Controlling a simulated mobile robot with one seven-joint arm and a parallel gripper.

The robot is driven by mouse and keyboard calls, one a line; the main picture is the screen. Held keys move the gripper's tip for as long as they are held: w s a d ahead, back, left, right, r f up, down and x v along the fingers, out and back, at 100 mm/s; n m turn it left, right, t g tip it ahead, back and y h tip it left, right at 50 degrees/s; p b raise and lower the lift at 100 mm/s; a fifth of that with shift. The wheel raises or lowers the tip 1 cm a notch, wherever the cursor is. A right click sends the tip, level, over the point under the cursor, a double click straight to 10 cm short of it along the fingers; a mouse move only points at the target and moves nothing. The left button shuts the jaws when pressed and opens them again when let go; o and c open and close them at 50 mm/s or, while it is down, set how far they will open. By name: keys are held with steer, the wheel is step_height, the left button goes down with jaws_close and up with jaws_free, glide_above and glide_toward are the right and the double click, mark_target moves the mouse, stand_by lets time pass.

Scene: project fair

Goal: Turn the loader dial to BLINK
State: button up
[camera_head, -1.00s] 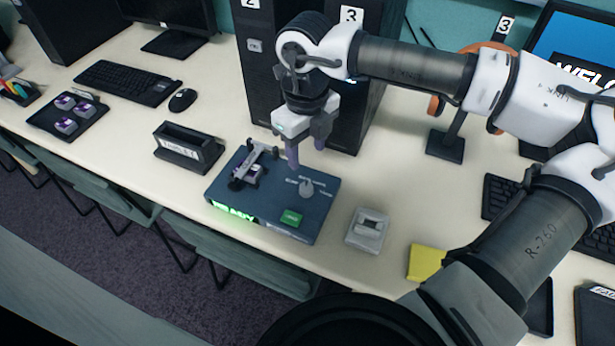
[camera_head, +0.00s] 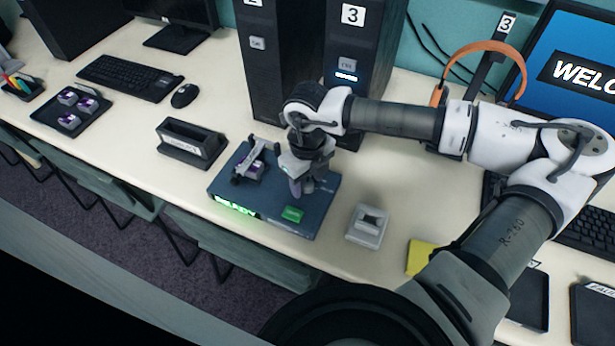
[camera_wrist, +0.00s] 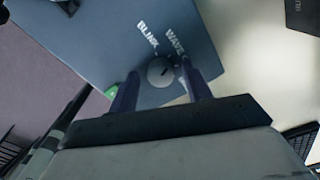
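The loader (camera_head: 265,218) is a flat dark blue box on the table in the head view, with a lit green READY sign (camera_head: 236,207) on its front. My gripper (camera_head: 302,188) is lowered over its right half. In the wrist view the round grey dial (camera_wrist: 160,73) lies between my two purple fingers (camera_wrist: 160,70), which are apart. A gap shows at the left finger; I cannot tell whether the right finger touches. The labels BLINK (camera_wrist: 148,34) and WAVE (camera_wrist: 175,43) read beyond the dial; other labels are hidden. The dial's pointing direction is unclear.
A green button (camera_head: 292,214) sits at the loader's front, and a clamp-like arm (camera_head: 250,163) at its left. A grey block (camera_head: 367,226) stands close to its right, a dark holder (camera_head: 190,143) to its left. Dark towers (camera_head: 270,75) stand behind.

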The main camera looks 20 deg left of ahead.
steer(key=c, duration=0.9)
steer(key=shift+f+b, duration=0.1)
steer(key=shift+b, duration=0.25)
steer(key=shift+f+n+b, duration=0.1)
steer(key=shift+n+b, duration=0.5)
steer(key=shift+b, duration=0.15)
steer(key=n+b, duration=0.2)
steer(key=b, duration=0.1)
steer(key=shift+f, duration=0.1)
steer(key=n+b, duration=0.2)
steer(key=shift+n, duration=0.3)
steer(key=shift+r+n+b, duration=0.25)
steer(key=shift+n+b, duration=1.1)
steer(key=shift+n, duration=0.15)
steer(key=shift+r, duration=0.1)
